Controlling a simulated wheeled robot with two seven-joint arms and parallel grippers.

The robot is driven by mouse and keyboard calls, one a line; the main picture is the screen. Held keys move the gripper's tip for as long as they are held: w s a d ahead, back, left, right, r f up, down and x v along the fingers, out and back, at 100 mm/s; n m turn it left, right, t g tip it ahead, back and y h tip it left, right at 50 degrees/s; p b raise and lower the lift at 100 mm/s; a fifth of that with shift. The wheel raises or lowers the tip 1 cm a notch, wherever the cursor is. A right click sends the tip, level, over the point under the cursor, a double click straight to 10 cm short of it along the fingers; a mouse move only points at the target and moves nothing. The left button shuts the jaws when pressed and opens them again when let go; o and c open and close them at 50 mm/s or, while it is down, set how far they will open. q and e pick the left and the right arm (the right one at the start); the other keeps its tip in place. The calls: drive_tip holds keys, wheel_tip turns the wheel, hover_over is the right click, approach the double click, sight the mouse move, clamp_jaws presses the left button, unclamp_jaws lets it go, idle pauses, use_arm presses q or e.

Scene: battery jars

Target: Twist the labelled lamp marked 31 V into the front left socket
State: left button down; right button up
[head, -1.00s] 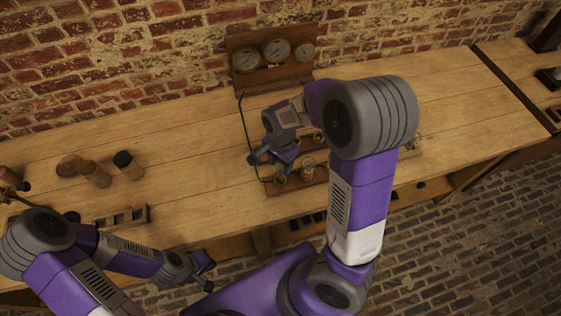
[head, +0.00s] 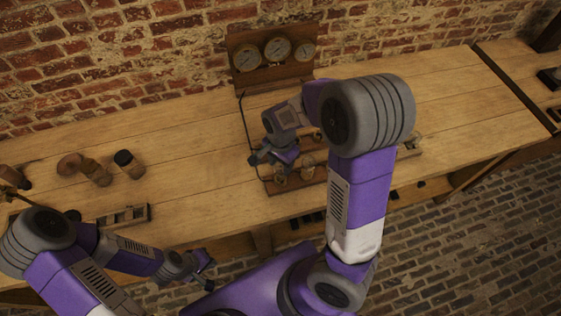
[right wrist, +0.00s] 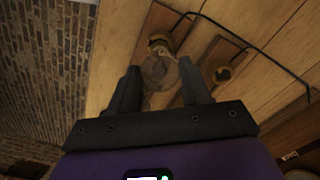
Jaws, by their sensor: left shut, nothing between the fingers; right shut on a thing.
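My right gripper (head: 270,164) is over the left part of a wooden socket board (head: 292,182) on the bench. In the right wrist view, its fingers (right wrist: 158,72) are shut on a rounded, dull glass lamp (right wrist: 157,74). A brass fitting (right wrist: 161,41) shows at the lamp's far end; whether it is seated in a socket cannot be told. Another brass socket (right wrist: 222,75) sits on a wooden strip beside it. No label is readable, so 31 V cannot be confirmed. My left gripper (head: 207,274) is shut and empty in front of the bench.
A gauge stand (head: 275,65) with three dials stands at the back against the brick wall. A dark wire (head: 244,122) runs from it to the board. A dark-topped jar (head: 128,163) and a slotted wooden rack (head: 123,216) are at the left. Mid-left bench is clear.

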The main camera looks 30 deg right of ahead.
drive_tip(key=shift+f+b, duration=0.35)
drive_tip(key=shift+f, duration=0.45)
drive_tip(key=shift+f, duration=0.15)
idle(0.9)
drive_tip(key=m+p, duration=0.2)
drive_tip(key=m, duration=0.1)
drive_tip(key=shift+m+p, duration=0.35)
drive_tip(key=shift+m, duration=0.05)
drive_tip(key=shift+m+p, duration=0.75)
drive_tip(key=shift+m, duration=0.65)
